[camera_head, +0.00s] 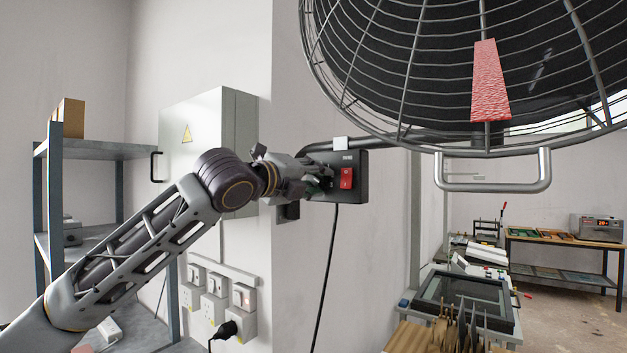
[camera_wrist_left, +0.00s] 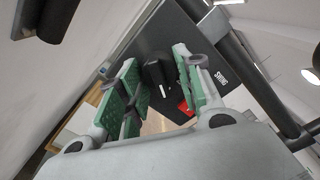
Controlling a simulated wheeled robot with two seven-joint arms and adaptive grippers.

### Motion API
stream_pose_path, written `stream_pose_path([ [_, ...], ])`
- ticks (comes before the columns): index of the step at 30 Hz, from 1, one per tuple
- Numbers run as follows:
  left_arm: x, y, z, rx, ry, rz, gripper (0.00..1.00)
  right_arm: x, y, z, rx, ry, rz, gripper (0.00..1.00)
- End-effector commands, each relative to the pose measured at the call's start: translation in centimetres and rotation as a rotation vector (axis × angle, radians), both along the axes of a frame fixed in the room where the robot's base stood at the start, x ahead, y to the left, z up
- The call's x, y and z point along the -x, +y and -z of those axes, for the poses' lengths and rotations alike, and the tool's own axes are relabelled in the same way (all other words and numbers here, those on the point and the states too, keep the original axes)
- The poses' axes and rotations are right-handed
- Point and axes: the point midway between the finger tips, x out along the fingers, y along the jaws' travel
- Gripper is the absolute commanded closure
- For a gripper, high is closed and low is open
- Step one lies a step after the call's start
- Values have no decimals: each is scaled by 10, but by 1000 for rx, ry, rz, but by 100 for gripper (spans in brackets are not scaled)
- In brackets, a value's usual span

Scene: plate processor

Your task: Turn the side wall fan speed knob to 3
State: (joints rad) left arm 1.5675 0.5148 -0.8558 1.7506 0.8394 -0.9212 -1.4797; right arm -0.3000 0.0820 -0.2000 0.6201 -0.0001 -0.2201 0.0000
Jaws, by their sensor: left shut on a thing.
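The wall fan's black control box (camera_head: 357,187) carries a red switch (camera_head: 346,177). My left gripper (camera_head: 318,178) is at the box's left part and hides the knob in the head view. In the left wrist view, the black speed knob (camera_wrist_left: 153,73) with a short white pointer line sits between the green pads of my left gripper (camera_wrist_left: 157,76), which is shut on it. The red switch (camera_wrist_left: 184,107) shows partly behind a finger. The speed numbers around the knob cannot be read. My right gripper is in neither view.
The fan's wire cage (camera_head: 400,75) with a red strip (camera_head: 489,82) and a handle (camera_head: 497,186) hangs above right. A black cable (camera_head: 325,270) drops from the box. A grey electrical cabinet (camera_head: 195,135), sockets (camera_head: 215,300) and a shelf (camera_head: 100,150) are left; workbenches stand right.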

Motion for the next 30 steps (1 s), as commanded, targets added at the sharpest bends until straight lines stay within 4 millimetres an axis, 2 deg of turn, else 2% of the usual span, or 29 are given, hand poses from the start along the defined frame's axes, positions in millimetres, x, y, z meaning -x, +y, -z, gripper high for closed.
stream_pose_path([
  [2, 0, -2, 5, -5, 7, 3, 89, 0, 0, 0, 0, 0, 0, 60],
  [3, 0, -2, 5, -5, 7, 3, 61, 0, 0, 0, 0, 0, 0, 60],
  [7, 0, -2, 4, -4, 7, 3, 44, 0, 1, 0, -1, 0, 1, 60],
  [20, 1, 0, 2, -1, 3, 1, 44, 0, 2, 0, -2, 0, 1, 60],
  [30, 19, 14, 2, -1, 3, -1, 44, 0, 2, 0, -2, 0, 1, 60],
])
